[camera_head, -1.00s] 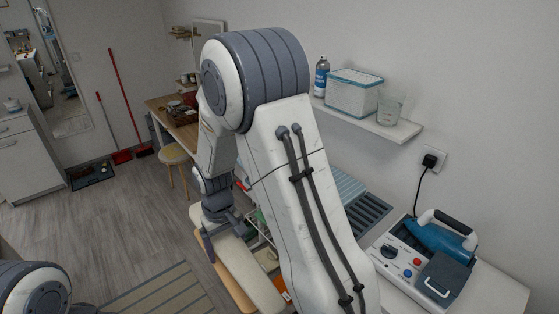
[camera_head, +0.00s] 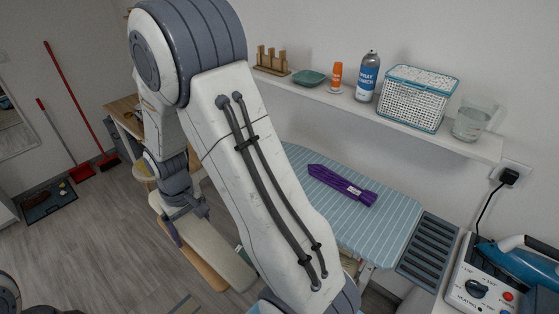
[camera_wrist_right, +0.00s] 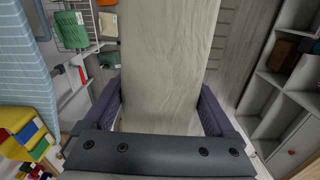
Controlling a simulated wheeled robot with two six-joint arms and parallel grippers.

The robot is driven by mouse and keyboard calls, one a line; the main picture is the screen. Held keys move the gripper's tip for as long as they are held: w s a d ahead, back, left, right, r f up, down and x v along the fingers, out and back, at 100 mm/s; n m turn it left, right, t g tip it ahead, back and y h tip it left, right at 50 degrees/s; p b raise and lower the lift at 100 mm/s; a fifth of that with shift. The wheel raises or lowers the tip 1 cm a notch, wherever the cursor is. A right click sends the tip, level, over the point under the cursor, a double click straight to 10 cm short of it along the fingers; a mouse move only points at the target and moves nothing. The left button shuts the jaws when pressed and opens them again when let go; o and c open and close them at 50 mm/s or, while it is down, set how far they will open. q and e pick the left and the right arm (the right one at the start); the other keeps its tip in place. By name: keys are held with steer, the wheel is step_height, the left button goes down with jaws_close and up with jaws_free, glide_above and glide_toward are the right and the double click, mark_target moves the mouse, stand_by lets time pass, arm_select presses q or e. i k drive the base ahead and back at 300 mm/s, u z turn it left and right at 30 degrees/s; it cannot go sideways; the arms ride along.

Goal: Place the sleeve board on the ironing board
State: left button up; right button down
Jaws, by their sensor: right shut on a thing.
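The sleeve board (camera_head: 222,258), a long beige padded board with a wooden edge, hangs in front of my right gripper (camera_head: 186,212). In the right wrist view the purple-padded fingers (camera_wrist_right: 160,108) are shut on both sides of the cream sleeve board (camera_wrist_right: 165,60), which reaches away from the jaws. The ironing board (camera_head: 375,235) has a blue striped cover and stands to the right of my right arm, with the sleeve board apart from it. The ironing board also shows at the left of the right wrist view (camera_wrist_right: 25,70). My left gripper is out of view.
A wall shelf (camera_head: 350,102) with a spray can, basket and glass runs above. My right arm hides part of the board.

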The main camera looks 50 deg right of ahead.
mark_target(316, 204)
steer(key=i, duration=3.1)
steer(key=z, duration=3.05)
